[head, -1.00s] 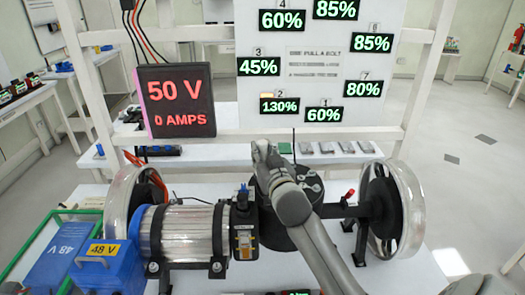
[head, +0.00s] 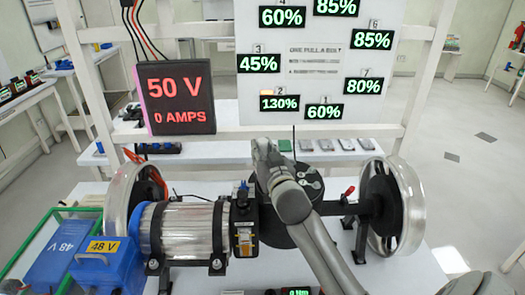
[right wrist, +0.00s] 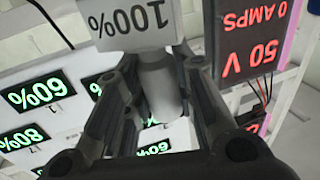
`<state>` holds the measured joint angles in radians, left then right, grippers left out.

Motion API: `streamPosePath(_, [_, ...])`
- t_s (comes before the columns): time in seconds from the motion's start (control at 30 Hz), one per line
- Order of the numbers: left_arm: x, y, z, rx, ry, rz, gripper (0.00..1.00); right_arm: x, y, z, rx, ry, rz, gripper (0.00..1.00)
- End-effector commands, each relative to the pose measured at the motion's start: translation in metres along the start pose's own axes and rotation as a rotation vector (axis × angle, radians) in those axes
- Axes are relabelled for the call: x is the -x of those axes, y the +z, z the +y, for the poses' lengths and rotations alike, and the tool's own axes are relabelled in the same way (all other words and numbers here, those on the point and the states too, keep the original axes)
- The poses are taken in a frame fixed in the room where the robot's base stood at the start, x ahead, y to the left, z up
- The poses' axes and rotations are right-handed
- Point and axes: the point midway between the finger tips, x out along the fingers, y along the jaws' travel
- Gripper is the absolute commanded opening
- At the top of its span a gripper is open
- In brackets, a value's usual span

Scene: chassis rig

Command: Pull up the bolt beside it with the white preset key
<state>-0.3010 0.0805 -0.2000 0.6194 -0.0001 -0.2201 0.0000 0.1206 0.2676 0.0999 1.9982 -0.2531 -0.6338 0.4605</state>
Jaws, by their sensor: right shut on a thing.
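My right gripper (head: 264,154) is above the black round hub (head: 276,236) in the head view. In the right wrist view the right gripper (right wrist: 158,90) is shut on a pale grey shank (right wrist: 160,88) with a white block on it (right wrist: 130,22) marked 100%, which looks like the white preset key. In the head view my arm and gripper hide the key. Pale bolt heads (head: 313,185) show on the hub's top to the right of my gripper; the others are hidden behind my arm. My left gripper is not in view.
A white board (head: 318,95) behind shows numbered percentages; number 2 reads 130% beside an orange mark. A black panel (head: 176,98) reads 50 V, 0 AMPS. A clear-cased motor (head: 183,230) and a blue battery (head: 108,268) stand left. A wheel (head: 398,210) stands right.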

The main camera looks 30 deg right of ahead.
Motion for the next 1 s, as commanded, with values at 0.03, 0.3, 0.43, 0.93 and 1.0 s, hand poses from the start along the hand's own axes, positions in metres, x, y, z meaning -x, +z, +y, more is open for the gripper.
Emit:
streamPosePath(0.03, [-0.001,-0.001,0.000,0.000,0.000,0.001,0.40,0.000,0.000,0.000,0.000,0.000,0.002,0.04])
streamPosePath(0.3, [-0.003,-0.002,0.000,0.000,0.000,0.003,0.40,0.000,0.004,0.000,0.000,0.000,0.002,0.04])
streamPosePath(0.43, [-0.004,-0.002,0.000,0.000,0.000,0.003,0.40,0.000,0.005,0.000,0.000,0.000,0.002,0.04])
streamPosePath(0.93, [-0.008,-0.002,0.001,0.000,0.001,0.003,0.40,0.000,0.011,0.000,0.000,0.000,0.002,0.04])
streamPosePath(1.0, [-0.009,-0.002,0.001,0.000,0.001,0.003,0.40,0.000,0.012,0.000,0.000,0.000,0.002,0.04])
